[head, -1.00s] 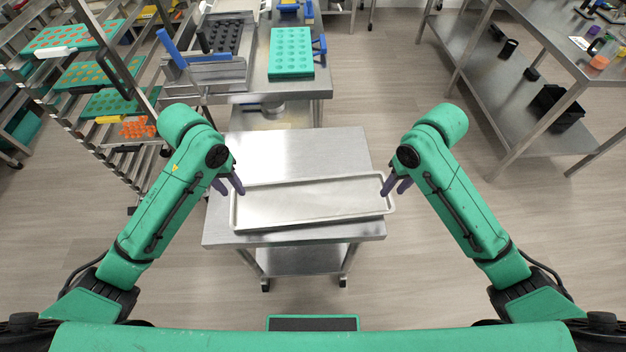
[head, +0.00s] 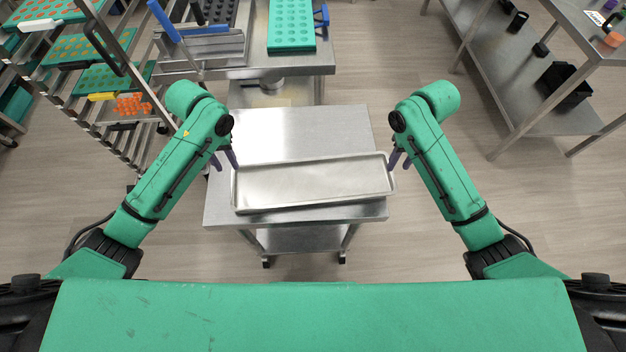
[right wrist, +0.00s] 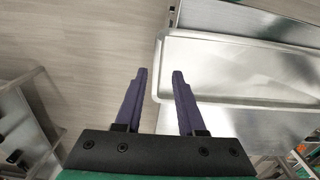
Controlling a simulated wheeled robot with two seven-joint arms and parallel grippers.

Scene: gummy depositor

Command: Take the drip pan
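The drip pan (head: 315,183), a long shallow metal tray with a raised rim, lies slightly askew on a steel cart (head: 290,135). My left gripper (head: 225,160) is open at the pan's left end, near its far corner. My right gripper (head: 400,161) is open at the pan's right end. In the right wrist view, the two purple fingers (right wrist: 159,73) are apart, and the end rim of the pan (right wrist: 240,88) appears between them. One finger overlaps the pan in that picture; the other is over floor. I cannot tell whether either gripper touches the pan.
Behind the cart stands a steel machine table with a green mould tray (head: 291,25) and a metal depositor part (head: 205,50). A rack (head: 85,75) with green trays stands at left. A steel shelf table (head: 530,90) stands at right. Floor is clear right of the cart.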

